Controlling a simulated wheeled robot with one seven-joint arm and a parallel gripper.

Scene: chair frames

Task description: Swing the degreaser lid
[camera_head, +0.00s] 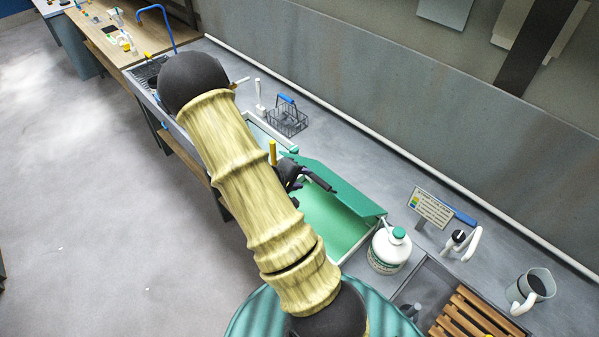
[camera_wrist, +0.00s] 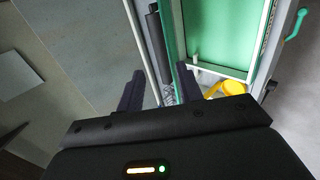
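The degreaser is a green tank with a pale rim (camera_head: 352,250), standing in the counter. Its green lid (camera_head: 345,188) is raised and tilted along the wall side, leaving the green inside partly visible. A dark bar (camera_head: 320,182), apparently the lid's handle, is on the lid's near face. My gripper (camera_head: 295,176) is beside this bar, partly hidden by my arm. In the wrist view, the fingers of my gripper (camera_wrist: 158,88) are apart, with the dark bar (camera_wrist: 156,38) and lid edge beyond and between them. I cannot tell whether they touch. The tank interior (camera_wrist: 215,35) is right of them.
A white jug with a green cap (camera_head: 390,248) stands by the tank's near right corner. A small sign (camera_head: 433,208), a grey pitcher (camera_head: 534,287) and a wooden slatted rack (camera_head: 470,315) are farther right. A wire basket (camera_head: 287,119) stands behind. The floor at left is clear.

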